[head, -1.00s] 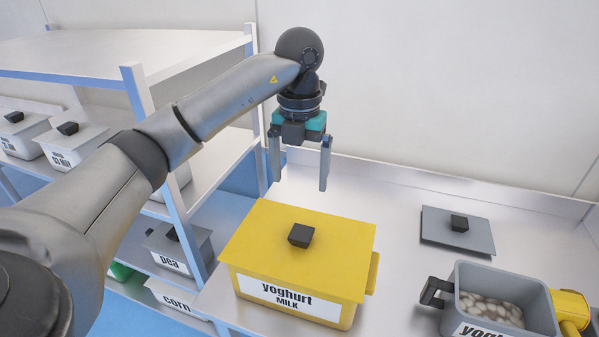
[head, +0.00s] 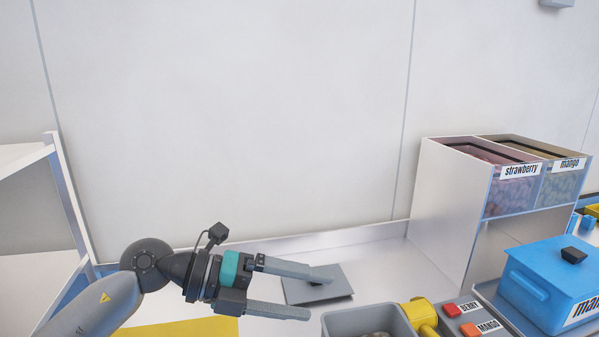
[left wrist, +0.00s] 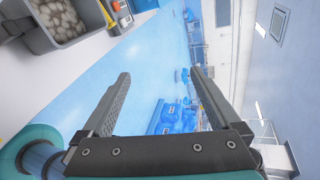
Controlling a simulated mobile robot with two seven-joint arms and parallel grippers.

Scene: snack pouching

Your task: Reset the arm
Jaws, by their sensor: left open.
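My left gripper (head: 320,293) reaches in from the left in the head view, raised above the counter and pointing right. Its two fingers are spread apart with nothing between them. In the left wrist view the open fingers (left wrist: 160,95) frame the blue floor. My left gripper appears in front of a grey lid (head: 335,287) lying on the counter and partly hides it. My right gripper does not show in either view.
A grey tub (head: 345,322) stands at the bottom of the head view, beside a yellow part (head: 420,315).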

